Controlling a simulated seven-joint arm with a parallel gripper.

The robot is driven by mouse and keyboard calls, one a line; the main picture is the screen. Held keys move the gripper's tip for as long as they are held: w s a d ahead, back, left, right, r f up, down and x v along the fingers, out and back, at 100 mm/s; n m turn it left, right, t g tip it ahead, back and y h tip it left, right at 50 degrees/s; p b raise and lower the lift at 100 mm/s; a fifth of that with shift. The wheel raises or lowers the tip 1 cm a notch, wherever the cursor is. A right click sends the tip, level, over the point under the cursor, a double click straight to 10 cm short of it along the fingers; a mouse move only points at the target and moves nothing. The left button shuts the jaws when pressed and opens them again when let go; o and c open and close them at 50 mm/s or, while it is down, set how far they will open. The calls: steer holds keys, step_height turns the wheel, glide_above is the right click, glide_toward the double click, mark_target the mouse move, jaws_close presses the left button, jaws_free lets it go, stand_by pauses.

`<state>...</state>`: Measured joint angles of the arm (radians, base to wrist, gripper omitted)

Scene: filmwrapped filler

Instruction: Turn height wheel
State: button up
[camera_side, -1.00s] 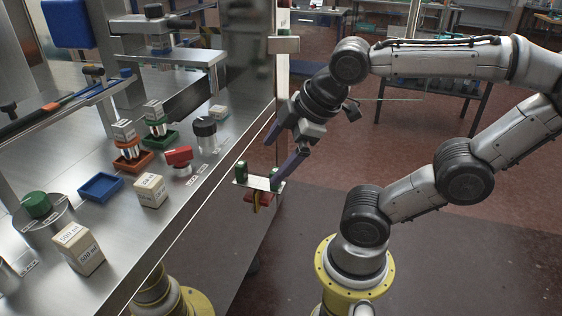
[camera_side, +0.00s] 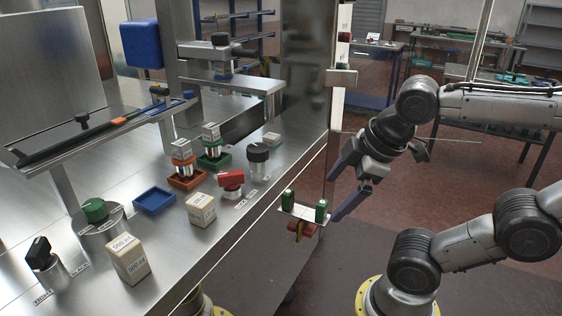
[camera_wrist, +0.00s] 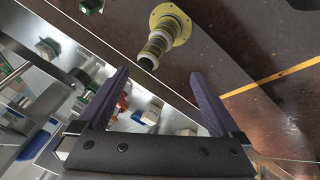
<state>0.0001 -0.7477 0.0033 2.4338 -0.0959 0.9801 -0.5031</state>
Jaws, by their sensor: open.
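No label that I can read marks one control as the height wheel. Several knobs stand on the steel bench in the side view: a green knob (camera_side: 95,210) on a round base, a black knob (camera_side: 40,252) at the near left, a red knob (camera_side: 231,179) and a black-topped knob (camera_side: 258,152) near the front edge. My gripper (camera_side: 335,198) is in front of the bench, apart from these knobs, its purple fingers open and empty. In the wrist view, my gripper (camera_wrist: 160,75) shows its fingers spread wide, with a red part (camera_wrist: 122,104) partly visible beyond them.
A bracket with two green posts (camera_side: 303,213) juts from the bench front, close left of my fingers. Labelled boxes (camera_side: 128,262), a blue tray (camera_side: 154,201) and orange (camera_side: 187,180) and green (camera_side: 214,161) trays stand on the bench.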

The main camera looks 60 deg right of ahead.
steer(key=w+d+r+n+g+h, duration=0.2)
steer(key=w+d+r+n+h, duration=0.1)
steer(key=w+d+r+n, duration=0.3)
steer(key=w+r+n+g+h, duration=0.1)
steer(key=w+r+n+h, duration=0.15)
steer(key=w, duration=0.55)
steer(key=w+r+n+g+h, duration=0.1)
steer(key=w+n+g+h, duration=0.15)
steer(key=w, duration=0.55)
steer(key=n, duration=0.1)
glide_toward(257, 147)
steer(key=x, duration=1)
steer(key=shift+d+f, duration=0.15)
steer(key=shift+f, duration=0.1)
steer(key=c, duration=1.3)
